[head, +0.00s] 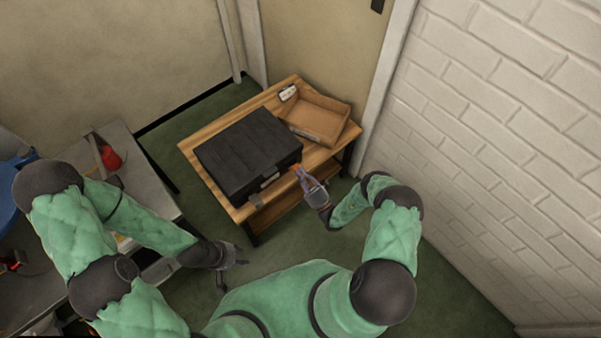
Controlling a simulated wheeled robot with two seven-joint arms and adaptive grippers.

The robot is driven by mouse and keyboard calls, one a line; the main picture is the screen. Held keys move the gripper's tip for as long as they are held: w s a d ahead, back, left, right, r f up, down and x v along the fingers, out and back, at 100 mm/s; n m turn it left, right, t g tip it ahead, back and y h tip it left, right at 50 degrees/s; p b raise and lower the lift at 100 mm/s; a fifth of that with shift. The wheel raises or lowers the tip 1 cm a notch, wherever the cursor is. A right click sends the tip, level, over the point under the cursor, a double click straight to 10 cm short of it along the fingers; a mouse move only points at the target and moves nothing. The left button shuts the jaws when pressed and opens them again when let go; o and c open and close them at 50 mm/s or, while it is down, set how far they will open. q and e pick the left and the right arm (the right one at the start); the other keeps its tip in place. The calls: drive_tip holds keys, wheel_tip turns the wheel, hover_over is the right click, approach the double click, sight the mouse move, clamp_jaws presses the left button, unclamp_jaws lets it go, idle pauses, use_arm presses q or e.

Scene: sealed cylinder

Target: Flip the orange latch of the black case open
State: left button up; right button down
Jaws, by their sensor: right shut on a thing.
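The black case (245,148) lies closed on a wooden table, its front side facing me. A small orange latch (295,168) shows at the case's front right corner. My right gripper (299,174) is at that corner with its fingertips on the latch, shut on it; the fingers hide part of the latch. A grey latch (256,200) shows on the front edge further left. My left gripper (240,255) hangs over the floor in front of the table, away from the case; its fingers are too small and dark to read.
An open brown tray (316,135) sits on the wooden table (196,151) behind the case, with a small white item (288,93) near it. A grey workbench (140,160) with a red tool (111,158) stands at left. A white brick wall (500,130) rises at right.

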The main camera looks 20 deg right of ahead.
drive_tip(key=shift+s+f+t, duration=0.1)
drive_tip(key=shift+f+t, duration=0.15)
drive_tip(key=shift+t, duration=0.15)
idle(0.4)
drive_tip(key=c, duration=1.3)
unclamp_jaws()
drive_tip(key=shift+v, duration=6)
drive_tip(key=shift+d, duration=0.1)
